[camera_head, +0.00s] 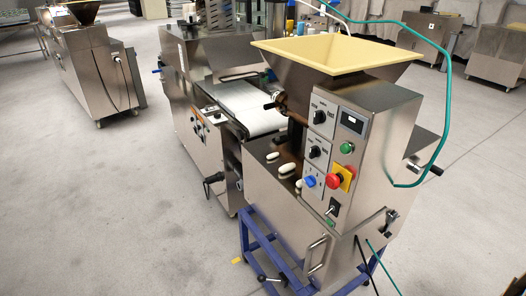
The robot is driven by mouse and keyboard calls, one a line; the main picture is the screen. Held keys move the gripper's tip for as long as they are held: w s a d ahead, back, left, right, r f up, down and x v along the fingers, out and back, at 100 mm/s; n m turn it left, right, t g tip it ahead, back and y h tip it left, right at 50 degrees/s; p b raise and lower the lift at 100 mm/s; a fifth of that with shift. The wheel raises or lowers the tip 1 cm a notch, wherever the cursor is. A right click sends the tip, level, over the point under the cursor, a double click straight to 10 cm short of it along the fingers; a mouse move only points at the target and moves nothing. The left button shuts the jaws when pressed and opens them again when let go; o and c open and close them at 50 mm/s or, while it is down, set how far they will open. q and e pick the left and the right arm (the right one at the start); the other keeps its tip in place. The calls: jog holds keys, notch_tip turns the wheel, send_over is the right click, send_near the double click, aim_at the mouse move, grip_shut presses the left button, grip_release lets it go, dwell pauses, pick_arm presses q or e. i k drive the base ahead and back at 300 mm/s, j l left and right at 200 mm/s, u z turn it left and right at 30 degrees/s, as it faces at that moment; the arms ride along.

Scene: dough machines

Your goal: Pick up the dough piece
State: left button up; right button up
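Several small white oval pieces that look like dough lie on the flat metal ledge at the left of the front dough machine (370,130). Neither of my grippers shows in the head view.
A white conveyor belt (250,106) runs behind the ledge. A cream-rimmed hopper (338,54) tops the machine, which stands on a blue frame (262,243). A green hose (448,75) loops at the right. The grey floor (100,210) at the left is clear.

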aim_at(274, 156)
jog(key=i+j, duration=0.2)
jog(key=j, duration=0.2)
jog(key=i+j, duration=0.45)
jog(key=j, duration=0.3)
jog(key=i+j, duration=0.2)
jog(key=j, duration=0.2)
jog(key=i+j, duration=0.2)
jog(key=j, duration=0.15)
jog(key=i+j, duration=0.25)
jog(key=j, duration=0.15)
jog(key=i+j+z, duration=0.1)
jog(key=j, duration=0.3)
jog(key=i+j, duration=0.3)
jog(key=z, duration=0.4)
jog(key=j+z, duration=0.15)
jog(key=z, duration=0.6)
jog(key=j+z, duration=0.1)
jog(key=z, duration=0.3)
